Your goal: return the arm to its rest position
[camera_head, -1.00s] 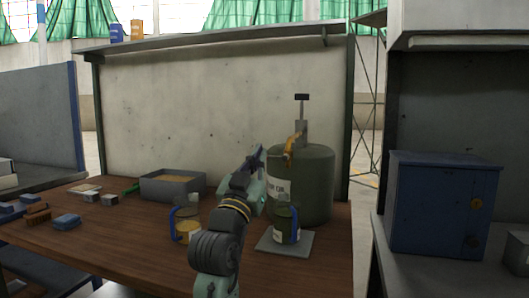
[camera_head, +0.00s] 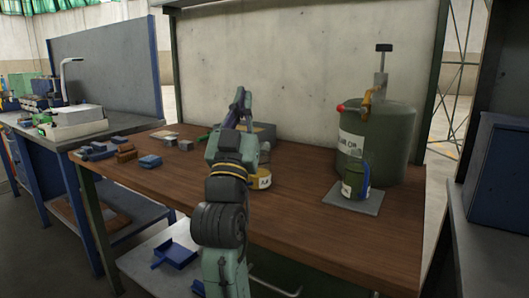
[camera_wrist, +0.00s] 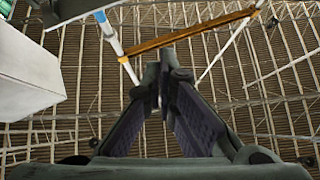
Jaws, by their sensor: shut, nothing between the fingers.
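My gripper (camera_head: 240,100) is raised above the wooden workbench (camera_head: 300,225), with its fingers pointing up. Behind the fingers in that view are only the roof beams and a light box-like shape at the left.
A green drum (camera_head: 385,135) with a pump and orange spout stands right on the bench. Small blocks and a blue brush-like piece (camera_head: 150,161) lie left. A blue cabinet (camera_head: 500,175) is at far right.

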